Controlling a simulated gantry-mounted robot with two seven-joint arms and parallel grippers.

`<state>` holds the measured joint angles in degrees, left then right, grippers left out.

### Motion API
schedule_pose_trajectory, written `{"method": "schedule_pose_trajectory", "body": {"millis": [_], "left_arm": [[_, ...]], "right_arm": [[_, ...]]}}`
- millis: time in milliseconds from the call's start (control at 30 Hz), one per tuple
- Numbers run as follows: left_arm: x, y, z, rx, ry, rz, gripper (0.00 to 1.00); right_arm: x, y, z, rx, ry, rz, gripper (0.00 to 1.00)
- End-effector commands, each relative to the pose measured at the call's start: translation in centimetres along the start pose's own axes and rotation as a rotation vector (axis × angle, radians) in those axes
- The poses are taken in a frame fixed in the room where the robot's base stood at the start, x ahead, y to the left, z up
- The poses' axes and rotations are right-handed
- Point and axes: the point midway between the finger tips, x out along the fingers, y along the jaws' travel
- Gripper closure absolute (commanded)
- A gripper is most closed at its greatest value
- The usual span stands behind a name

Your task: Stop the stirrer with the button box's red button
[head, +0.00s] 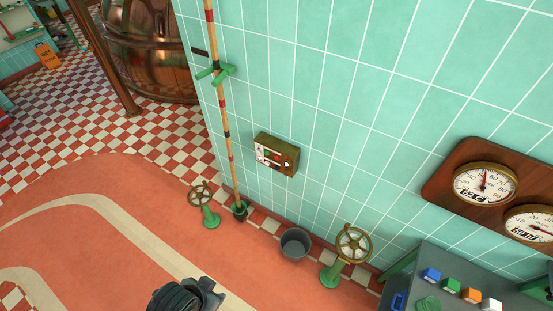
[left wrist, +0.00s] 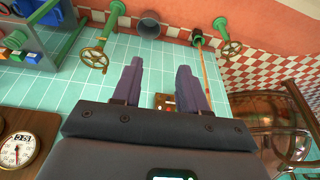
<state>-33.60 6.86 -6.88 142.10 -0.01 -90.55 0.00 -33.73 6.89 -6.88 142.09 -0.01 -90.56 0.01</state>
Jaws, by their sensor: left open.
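The button box (head: 276,154) is a small brass-brown box with a pale and red front, mounted on the tiled wall near the middle of the head view. Its separate buttons are too small to tell apart surely. In the left wrist view, part of the box (left wrist: 164,102) shows between the purple fingers of my left gripper (left wrist: 160,66), beyond them. The left gripper is open, empty and apart from the box. My right gripper is not in view. The stirrer itself cannot be made out; a copper kettle (head: 152,50) stands at upper left.
Below are a small handwheel valve (head: 202,195), a grey bucket (head: 295,243) and a larger handwheel (head: 353,244). A gauge board (head: 460,155) hangs at right. The wall around the box is clear.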

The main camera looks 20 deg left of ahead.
Motion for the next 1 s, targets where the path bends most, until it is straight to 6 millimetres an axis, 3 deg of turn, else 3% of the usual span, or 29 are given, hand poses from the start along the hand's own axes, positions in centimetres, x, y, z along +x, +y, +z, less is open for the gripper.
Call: {"method": "schedule_pose_trajectory", "body": {"millis": [300,567,1000], "left_arm": [[-0.05,-0.03,-0.19,0.000,0.004,-0.001,0.59],[-0.07,-0.04,-0.27,0.000,0.006,-0.001,0.99],[-0.08,-0.05,-0.30,0.000,0.007,-0.001,1.00]], "right_arm": [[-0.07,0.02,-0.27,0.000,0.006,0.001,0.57],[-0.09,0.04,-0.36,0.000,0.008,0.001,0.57],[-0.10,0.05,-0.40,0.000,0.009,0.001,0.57]]}}
